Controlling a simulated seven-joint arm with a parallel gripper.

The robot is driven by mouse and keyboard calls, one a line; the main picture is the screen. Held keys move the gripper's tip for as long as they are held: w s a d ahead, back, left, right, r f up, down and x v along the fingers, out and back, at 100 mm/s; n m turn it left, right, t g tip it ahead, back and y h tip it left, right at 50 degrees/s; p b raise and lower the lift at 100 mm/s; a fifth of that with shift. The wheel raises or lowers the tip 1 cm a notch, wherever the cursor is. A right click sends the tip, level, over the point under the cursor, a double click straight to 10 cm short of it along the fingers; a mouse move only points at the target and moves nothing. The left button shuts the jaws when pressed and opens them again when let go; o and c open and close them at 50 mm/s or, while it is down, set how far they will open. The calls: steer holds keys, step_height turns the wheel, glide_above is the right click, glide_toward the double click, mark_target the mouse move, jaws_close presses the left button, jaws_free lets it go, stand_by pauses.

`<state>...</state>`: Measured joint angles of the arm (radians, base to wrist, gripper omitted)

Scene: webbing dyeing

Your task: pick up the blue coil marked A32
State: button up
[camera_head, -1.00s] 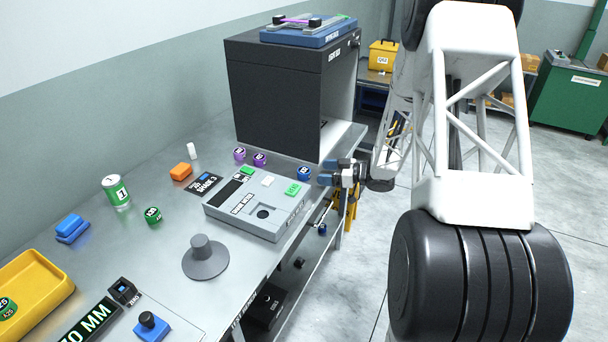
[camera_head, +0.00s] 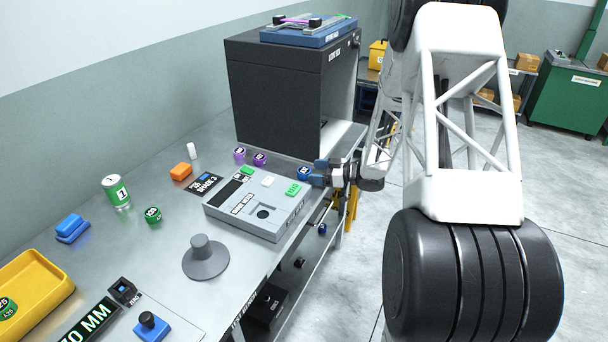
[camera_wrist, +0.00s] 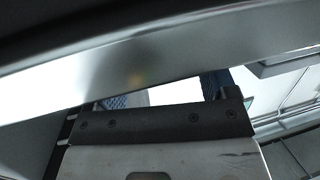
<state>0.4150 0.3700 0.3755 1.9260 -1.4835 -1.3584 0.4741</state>
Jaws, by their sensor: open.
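A small blue coil (camera_head: 303,173) with a white-lettered top sits on the grey bench near its right edge, beside the cabinet front; its marking is too small to read. My gripper (camera_head: 314,173) is open and comes in low from the right, its blue-padded fingers right at the coil's right side. Whether the fingers straddle or touch the coil I cannot tell. In the wrist view the blue finger pads (camera_wrist: 160,96) show on either side of a bright gap, and no coil can be made out there.
Two purple coils (camera_head: 260,159) sit left of the blue one. A grey device (camera_head: 258,205) with green and white blocks lies in front. A dark cabinet (camera_head: 275,100) rises behind. The bench edge drops off below my arm.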

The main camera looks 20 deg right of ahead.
mark_target(306, 171)
steer(key=shift+x, duration=2.35)
steer(key=shift+r, duration=0.1)
steer(key=c, duration=1)
steer(key=shift+r, duration=0.15)
steer(key=shift+r, duration=0.7)
steer(key=f+v, duration=0.1)
steer(key=v, duration=0.5)
steer(key=f+v, duration=0.1)
steer(key=v, duration=0.5)
steer(key=f+v, duration=0.1)
steer(key=v, duration=0.4)
steer(key=shift+s+d, duration=0.35)
steer(key=shift+d, duration=0.15)
